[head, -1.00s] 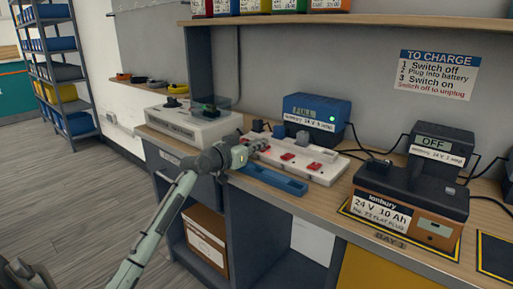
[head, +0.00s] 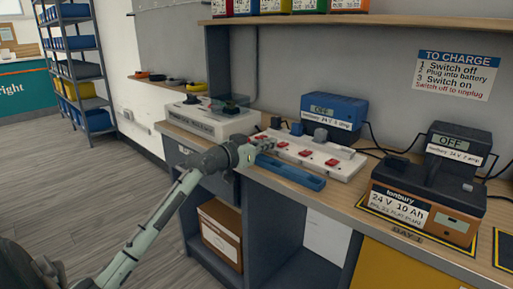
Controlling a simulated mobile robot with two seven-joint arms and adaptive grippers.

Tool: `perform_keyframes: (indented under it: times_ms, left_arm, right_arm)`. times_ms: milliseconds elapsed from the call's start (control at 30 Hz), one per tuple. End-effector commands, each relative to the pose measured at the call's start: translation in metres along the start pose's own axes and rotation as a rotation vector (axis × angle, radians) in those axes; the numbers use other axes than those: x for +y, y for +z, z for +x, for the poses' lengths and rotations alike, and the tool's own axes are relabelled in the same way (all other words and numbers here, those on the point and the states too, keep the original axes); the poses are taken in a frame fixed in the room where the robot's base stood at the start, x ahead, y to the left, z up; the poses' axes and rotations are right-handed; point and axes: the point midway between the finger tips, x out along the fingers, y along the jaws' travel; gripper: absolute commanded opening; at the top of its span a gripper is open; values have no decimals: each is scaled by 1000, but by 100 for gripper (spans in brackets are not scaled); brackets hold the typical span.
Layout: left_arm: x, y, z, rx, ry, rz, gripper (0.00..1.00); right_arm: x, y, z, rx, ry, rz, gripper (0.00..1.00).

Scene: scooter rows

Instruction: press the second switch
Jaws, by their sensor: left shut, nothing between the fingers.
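A white socket strip (head: 318,155) lies on the bench with a row of red switches along its front. The second switch (head: 283,144), counting from the left, shows just right of my gripper's tip. Other red switches (head: 306,153) (head: 332,162) sit further right. My left gripper (head: 262,145) is shut and empty at the strip's left front, close to the leftmost switch; I cannot tell whether it touches. Dark and grey plugs (head: 320,135) stand along the strip's back. The blue charger (head: 333,111) behind it reads OFF. My right gripper is not in view.
A blue tray (head: 290,174) lies in front of the strip, below my gripper. A white box-like device (head: 205,122) stands left. A black charger (head: 458,146) reading OFF and an Ionbury battery (head: 425,200) stand right. A shelf (head: 360,19) runs above.

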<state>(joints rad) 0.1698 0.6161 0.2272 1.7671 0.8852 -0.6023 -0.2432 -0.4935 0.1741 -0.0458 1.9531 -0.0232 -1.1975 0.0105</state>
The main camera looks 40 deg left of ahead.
Motion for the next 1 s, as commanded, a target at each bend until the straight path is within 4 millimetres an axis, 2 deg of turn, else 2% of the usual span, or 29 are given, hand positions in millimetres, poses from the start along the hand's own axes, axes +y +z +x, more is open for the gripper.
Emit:
perform_keyframes:
  times_ms: [33, 200, 400, 1000]
  left_arm:
    - [1, 2, -13, -4, 1, 5, 0]
    - [1, 1, -46, -4, 1, 4, 0]
    - [0, 0, -68, -1, 1, 0, 0]
    - [0, 0, -72, 0, 1, 0, 0]
  right_arm:
    - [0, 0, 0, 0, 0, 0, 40]
    - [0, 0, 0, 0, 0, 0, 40]
    - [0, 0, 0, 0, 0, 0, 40]
    - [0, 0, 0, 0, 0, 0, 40]
